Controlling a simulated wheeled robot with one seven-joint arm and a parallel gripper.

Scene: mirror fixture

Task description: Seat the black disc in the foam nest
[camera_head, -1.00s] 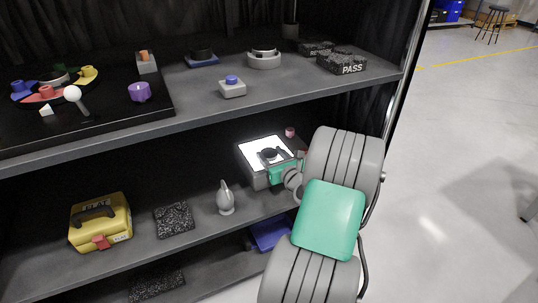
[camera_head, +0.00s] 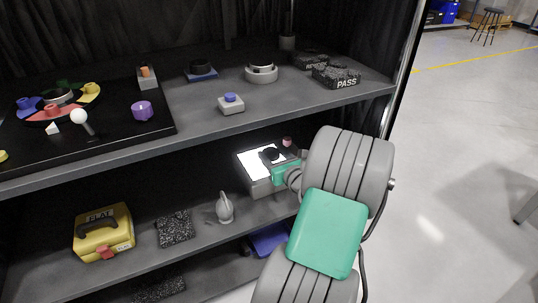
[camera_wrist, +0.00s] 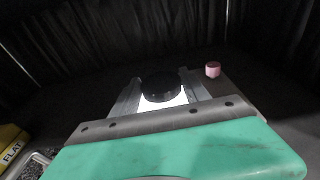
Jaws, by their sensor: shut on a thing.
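The black disc (camera_wrist: 161,88) is between the two fingers of my gripper (camera_wrist: 160,92) in the wrist view, with a bright white panel behind it. In the head view the disc (camera_head: 270,155) shows at the light box (camera_head: 257,185), beside my green gripper body (camera_head: 286,173). My gripper is shut on the disc. I cannot tell whether the disc touches the panel. Black speckled foam blocks lie on the top shelf, one marked PASS (camera_head: 336,76). A speckled foam pad (camera_head: 174,228) lies on the lower shelf. I cannot tell which is the nest.
A small pink piece (camera_wrist: 212,69) stands on the box beside the disc. A grey pear-shaped object (camera_head: 225,208) and a yellow case marked FLAT (camera_head: 103,232) stand on the lower shelf. The upper shelf edge (camera_head: 190,131) overhangs the space there.

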